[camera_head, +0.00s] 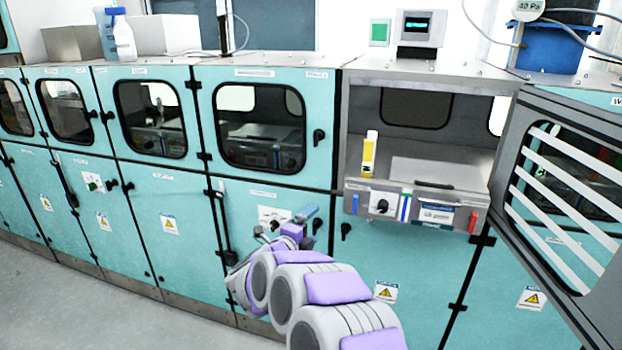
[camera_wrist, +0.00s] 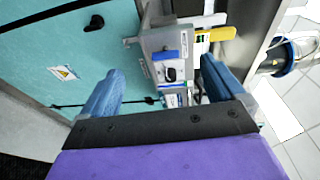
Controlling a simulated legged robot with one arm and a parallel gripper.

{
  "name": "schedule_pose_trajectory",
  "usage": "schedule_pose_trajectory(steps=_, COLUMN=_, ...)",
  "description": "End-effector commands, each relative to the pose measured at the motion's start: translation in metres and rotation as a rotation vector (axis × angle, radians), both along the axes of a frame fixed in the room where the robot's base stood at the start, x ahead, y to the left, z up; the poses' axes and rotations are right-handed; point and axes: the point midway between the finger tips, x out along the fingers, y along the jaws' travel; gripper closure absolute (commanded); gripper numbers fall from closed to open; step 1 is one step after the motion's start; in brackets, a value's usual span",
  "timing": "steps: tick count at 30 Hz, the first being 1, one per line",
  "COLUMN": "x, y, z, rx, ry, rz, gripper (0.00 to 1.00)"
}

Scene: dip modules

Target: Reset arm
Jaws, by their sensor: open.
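My arm (camera_head: 315,290) reaches up from the bottom of the head view, in grey and purple segments. My gripper (camera_head: 305,217) is in front of the teal cabinet fronts, left of the open compartment. In the wrist view its two blue fingers stand wide apart, and my gripper (camera_wrist: 161,72) is open with nothing held between the fingers. The grey drawer unit (camera_wrist: 165,50) of the compartment shows beyond the fingers, apart from them as far as I can tell.
The open compartment holds a yellow bottle-like item (camera_head: 369,155) on the drawer unit (camera_head: 415,205). Its windowed door (camera_head: 520,125) swings out at the right. Closed teal cabinets (camera_head: 165,215) line the left. Grey floor (camera_head: 60,300) is clear at lower left.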

Motion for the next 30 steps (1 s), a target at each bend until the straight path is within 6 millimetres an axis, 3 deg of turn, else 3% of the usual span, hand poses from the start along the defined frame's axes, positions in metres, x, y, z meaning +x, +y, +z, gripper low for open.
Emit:
schedule_pose_trajectory(steps=3, x=0.007, y=0.021, z=0.027, rx=0.001, ry=0.067, rz=0.201, gripper=0.04)
schedule_pose_trajectory(steps=7, x=-0.002, y=0.050, z=0.050, rx=-0.048, ry=0.155, rz=0.449, gripper=0.04)
schedule_pose_trajectory(steps=11, x=-0.030, y=0.073, z=0.066, rx=-0.136, ry=0.249, rz=0.684, gripper=0.04)
schedule_pose_trajectory(steps=14, x=-0.062, y=0.084, z=0.072, rx=-0.229, ry=0.327, rz=0.854, gripper=0.04)
schedule_pose_trajectory(steps=18, x=-0.120, y=0.085, z=0.068, rx=-0.377, ry=0.458, rz=1.067, gripper=0.04)
schedule_pose_trajectory(steps=23, x=-0.199, y=0.063, z=0.047, rx=-0.552, ry=0.649, rz=1.273, gripper=0.04)
schedule_pose_trajectory(steps=30, x=-0.334, y=-0.009, z=0.004, rx=-0.753, ry=1.023, rz=1.514, gripper=0.04)
